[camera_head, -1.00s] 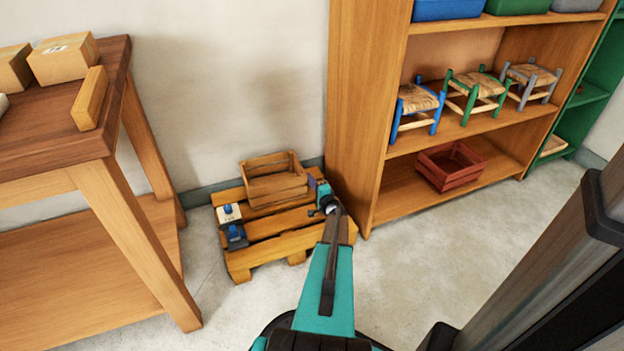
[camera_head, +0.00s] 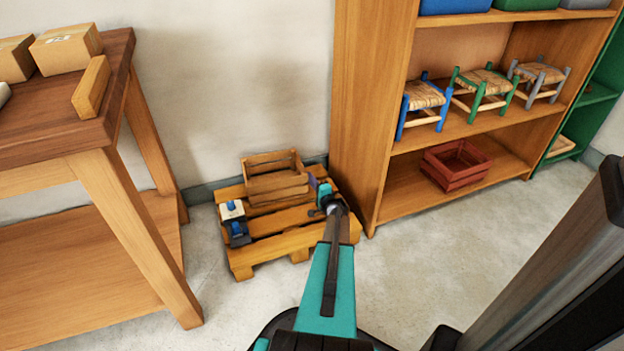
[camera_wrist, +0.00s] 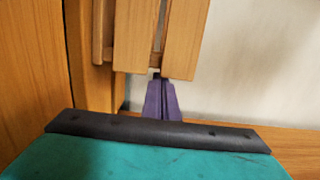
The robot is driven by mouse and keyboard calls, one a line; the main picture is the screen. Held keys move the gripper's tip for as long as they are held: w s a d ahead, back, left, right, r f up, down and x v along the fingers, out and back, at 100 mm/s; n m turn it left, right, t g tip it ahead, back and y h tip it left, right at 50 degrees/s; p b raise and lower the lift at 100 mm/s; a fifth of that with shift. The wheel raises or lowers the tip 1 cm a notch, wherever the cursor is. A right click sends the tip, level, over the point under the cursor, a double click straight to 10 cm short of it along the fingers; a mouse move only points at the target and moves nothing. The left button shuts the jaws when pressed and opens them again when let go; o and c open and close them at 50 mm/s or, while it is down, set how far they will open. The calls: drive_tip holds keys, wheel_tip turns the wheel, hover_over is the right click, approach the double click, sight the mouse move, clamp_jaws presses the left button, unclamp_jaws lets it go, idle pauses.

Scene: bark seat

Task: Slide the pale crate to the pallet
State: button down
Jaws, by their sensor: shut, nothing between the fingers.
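The pale wooden crate (camera_head: 277,187) rests on the far part of the pallet (camera_head: 275,251), close to the wall. My gripper (camera_head: 313,182) is at the crate's right end, low over the pallet, with its purple fingers together and empty. In the wrist view the shut purple fingers (camera_wrist: 162,100) point at the crate's slats (camera_wrist: 180,45). Their tips are at the slats' edge; whether they touch is unclear. A blue-and-white item (camera_head: 231,211) and a dark blue item (camera_head: 238,234) are at the pallet's left side.
A wooden shelf unit (camera_head: 358,120) stands right of the pallet, holding small stools and a red crate (camera_head: 455,165). A workbench (camera_head: 130,230) with cardboard boxes stands at the left. Bare floor (camera_head: 430,260) lies in front of the shelf.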

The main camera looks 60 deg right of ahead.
drive_tip(key=shift+s+d+f+b, duration=0.15)
drive_tip(key=shift+d+b, duration=0.1)
drive_tip(key=shift+d, duration=0.5)
drive_tip(key=shift+s+d+r+b, duration=0.1)
drive_tip(key=shift+d+b, duration=0.1)
drive_tip(key=shift+d, duration=0.55)
drive_tip(key=p+v, duration=0.1)
drive_tip(key=v, duration=0.5)
drive_tip(key=p+v, duration=0.1)
drive_tip(key=v, duration=0.2)
drive_tip(key=shift+s+d+p, duration=0.3)
drive_tip(key=shift+d+p, duration=0.05)
drive_tip(key=shift+d, duration=0.05)
drive_tip(key=shift+s+a, duration=0.25)
drive_tip(key=shift+s, duration=0.1)
